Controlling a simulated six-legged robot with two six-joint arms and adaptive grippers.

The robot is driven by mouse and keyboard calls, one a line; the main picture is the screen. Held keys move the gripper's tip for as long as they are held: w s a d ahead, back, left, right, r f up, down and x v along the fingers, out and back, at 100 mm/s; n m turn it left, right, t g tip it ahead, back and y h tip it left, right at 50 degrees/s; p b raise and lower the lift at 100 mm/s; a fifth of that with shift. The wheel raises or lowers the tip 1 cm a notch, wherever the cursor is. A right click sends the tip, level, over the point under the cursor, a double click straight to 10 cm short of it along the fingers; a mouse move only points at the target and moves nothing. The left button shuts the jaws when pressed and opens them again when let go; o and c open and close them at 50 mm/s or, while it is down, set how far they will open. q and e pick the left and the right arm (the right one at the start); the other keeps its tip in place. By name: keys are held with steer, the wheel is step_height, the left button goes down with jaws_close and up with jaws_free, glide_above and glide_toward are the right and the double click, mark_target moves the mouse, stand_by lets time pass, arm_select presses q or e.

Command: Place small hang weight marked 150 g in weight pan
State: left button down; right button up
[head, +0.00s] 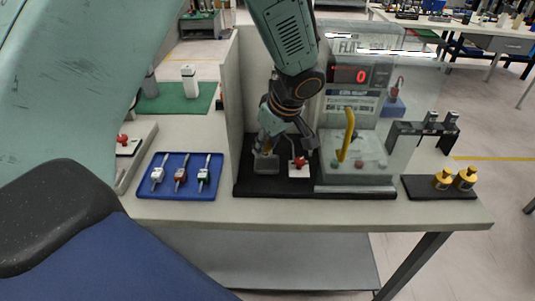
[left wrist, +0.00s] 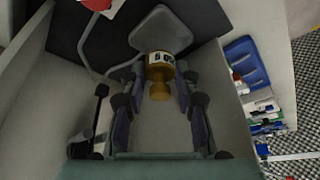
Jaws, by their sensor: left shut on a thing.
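My left gripper (head: 285,147) reaches down inside the walled bay and is shut on a small brass hang weight. In the left wrist view the weight (left wrist: 160,84) sits between the fingers (left wrist: 160,95), with a white label whose figures I cannot read fully. The grey weight pan (head: 266,166) is just below the fingers. In the left wrist view the pan (left wrist: 160,30) lies behind the weight, which overlaps its near edge. I cannot tell whether the weight touches the pan. My right gripper is not in view.
A red knob on a white base (head: 299,172) stands right of the pan. A clear-guarded machine with a yellow handle (head: 347,134) shows red 0. Two brass weights (head: 455,180) stand on a black mat at right. A blue tray (head: 158,190) lies outside the bay's left wall (head: 236,90).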

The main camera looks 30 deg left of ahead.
mark_target(269, 150)
arm_select(q)
steer(key=shift+s+d+f, duration=0.25)
steer(key=shift+d+f, duration=0.05)
steer(key=shift+f, duration=0.3)
steer(key=shift+s+d+f, duration=0.2)
steer(key=shift+d+f, duration=0.05)
steer(key=shift+f, duration=0.35)
steer(key=shift+d, duration=0.1)
steer(key=shift+w+a+f, duration=0.3)
steer(key=shift+w+f, duration=0.05)
steer(key=shift+w, duration=0.05)
steer(key=c, duration=1.3)
jaws_free()
steer(key=shift+a+f, duration=0.1)
steer(key=shift+a, duration=0.1)
steer(key=shift+c, duration=0.2)
steer(key=shift+o, duration=0.3)
steer(key=shift+s+d+r, duration=0.3)
steer(key=shift+d+r, duration=0.05)
steer(key=shift+w+d+r, duration=0.15)
steer(key=shift+w+r, duration=0.1)
steer(key=shift+r, duration=0.4)
steer(key=shift+v, duration=2.8)
steer(key=shift+s+d+r, duration=0.15)
steer(key=shift+s, duration=0.1)
